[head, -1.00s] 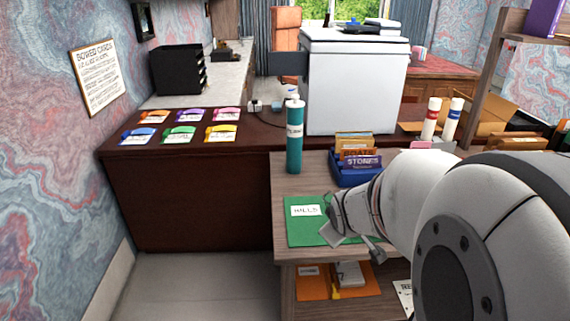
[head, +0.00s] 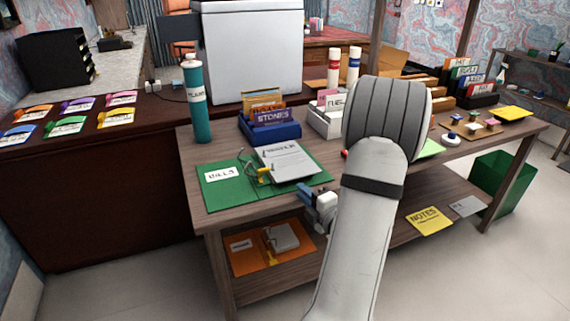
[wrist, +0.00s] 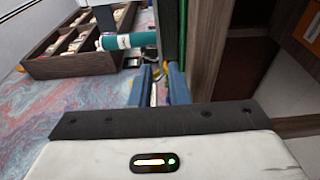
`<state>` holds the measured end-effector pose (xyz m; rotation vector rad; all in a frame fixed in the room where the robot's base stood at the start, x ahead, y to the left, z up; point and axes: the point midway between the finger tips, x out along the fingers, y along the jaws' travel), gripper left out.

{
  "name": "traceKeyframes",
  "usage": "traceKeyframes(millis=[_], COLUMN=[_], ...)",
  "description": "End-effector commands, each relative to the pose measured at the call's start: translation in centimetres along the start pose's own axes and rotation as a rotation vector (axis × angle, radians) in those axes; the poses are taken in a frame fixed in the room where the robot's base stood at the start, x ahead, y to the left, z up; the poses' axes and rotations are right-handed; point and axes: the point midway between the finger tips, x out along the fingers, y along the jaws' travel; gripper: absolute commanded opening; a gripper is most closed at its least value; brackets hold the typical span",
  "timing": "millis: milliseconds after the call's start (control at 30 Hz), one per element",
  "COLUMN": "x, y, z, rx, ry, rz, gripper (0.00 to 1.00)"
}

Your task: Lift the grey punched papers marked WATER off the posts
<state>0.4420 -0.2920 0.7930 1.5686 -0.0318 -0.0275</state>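The green folder marked BILLS (head: 215,190) lies flat at the front left of the wooden desk. The grey papers (head: 288,163) lie on its right part; their heading is too small to read surely. Thin metal posts (head: 244,158) and a yellow part (head: 264,176) stand at the papers' left edge. My gripper (head: 314,206) is low at the desk's front edge, right of and below the papers, apart from them and partly hidden by my arm. In the wrist view my gripper (wrist: 159,82) shows two blue fingers apart, seemingly empty; the folder's green edge (wrist: 183,40) runs beside them.
A teal bottle (head: 195,100) stands behind the folder, and a blue card box (head: 272,128) behind the papers. A white card box (head: 327,122) stands further right. The lower shelf holds an orange folder (head: 252,259) and a yellow NOTES sheet (head: 428,220).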

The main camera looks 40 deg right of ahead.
Motion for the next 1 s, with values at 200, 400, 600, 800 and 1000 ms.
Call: traceKeyframes(millis=[200,400,600,800,1000], x=[2.7,5.7,6.8,6.8,6.8], y=[0.1,0.0,0.0,0.0,0.0], z=[-0.1,0.0,0.1,0.1,0.1], rx=[0.001,0.001,0.002,0.002,0.002], ry=[0.004,0.003,0.000,-0.001,-0.001], rz=[-0.001,-0.001,-0.003,-0.002,-0.002], gripper=[0.15,0.15,0.15,0.12,0.00])
